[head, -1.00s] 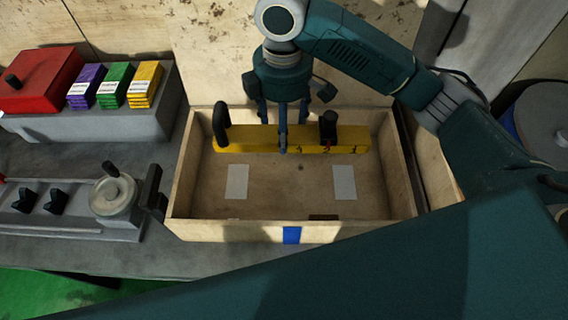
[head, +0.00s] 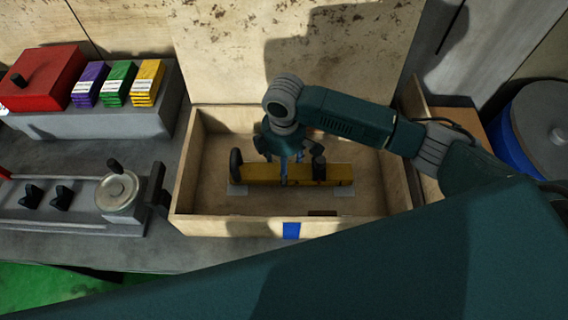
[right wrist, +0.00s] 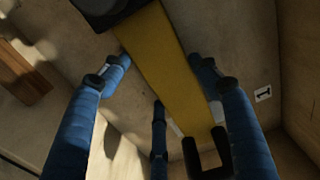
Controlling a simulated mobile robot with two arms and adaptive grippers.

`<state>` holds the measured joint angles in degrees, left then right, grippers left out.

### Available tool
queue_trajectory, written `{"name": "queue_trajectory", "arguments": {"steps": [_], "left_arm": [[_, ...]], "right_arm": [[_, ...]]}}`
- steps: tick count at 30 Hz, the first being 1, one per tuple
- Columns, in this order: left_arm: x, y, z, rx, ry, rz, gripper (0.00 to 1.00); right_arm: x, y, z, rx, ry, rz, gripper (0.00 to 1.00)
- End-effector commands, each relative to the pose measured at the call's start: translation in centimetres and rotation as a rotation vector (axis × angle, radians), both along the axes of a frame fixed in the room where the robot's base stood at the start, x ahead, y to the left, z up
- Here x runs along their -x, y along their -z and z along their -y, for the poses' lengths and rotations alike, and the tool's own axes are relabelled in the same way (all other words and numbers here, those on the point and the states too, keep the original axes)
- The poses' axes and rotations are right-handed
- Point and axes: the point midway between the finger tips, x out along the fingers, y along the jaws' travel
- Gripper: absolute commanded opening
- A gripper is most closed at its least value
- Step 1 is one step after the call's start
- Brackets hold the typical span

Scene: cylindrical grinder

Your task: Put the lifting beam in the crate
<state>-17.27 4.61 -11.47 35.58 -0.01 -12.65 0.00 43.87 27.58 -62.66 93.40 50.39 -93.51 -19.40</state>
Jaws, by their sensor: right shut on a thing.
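The lifting beam (head: 262,173) is a yellow bar with a black handle at its left end and a black fitting towards its right. It is inside the wooden crate (head: 255,228), level and roughly parallel to the front wall, low over two pale patches on the floor. I cannot tell whether it touches the floor. My right gripper (head: 290,178) points down with its fingers around the middle of the beam. In the right wrist view, the blue fingers (right wrist: 160,70) lie on both sides of the yellow beam (right wrist: 172,72). My left gripper is out of view.
A tall wooden panel (head: 290,60) stands behind the crate. To the left are a red box (head: 42,78), purple, green and yellow stacks (head: 116,84), and a handwheel (head: 117,190). A blue drum (head: 505,125) stands at the right.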

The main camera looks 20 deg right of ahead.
Motion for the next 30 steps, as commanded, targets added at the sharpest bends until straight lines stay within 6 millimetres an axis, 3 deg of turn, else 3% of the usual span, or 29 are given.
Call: {"name": "queue_trajectory", "arguments": {"steps": [4,13,14,17,26,30], "left_arm": [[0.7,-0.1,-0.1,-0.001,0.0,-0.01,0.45],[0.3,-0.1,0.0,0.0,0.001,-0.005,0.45],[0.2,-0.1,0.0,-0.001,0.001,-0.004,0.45],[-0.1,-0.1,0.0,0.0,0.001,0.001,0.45],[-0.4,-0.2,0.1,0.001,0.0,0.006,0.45],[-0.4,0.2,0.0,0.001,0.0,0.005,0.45]], "right_arm": [[-0.1,0.7,0.0,-0.002,0.0,0.004,0.07],[-0.1,0.9,0.0,-0.002,-0.001,0.004,0.07],[0.0,1.0,0.0,-0.001,0.0,0.001,0.63],[0.0,1.0,0.0,-0.001,-0.001,0.001,0.8],[-0.1,0.9,0.0,0.0,0.0,0.002,0.8],[-0.2,-0.2,-0.1,-0.003,-0.001,0.005,0.8]]}}
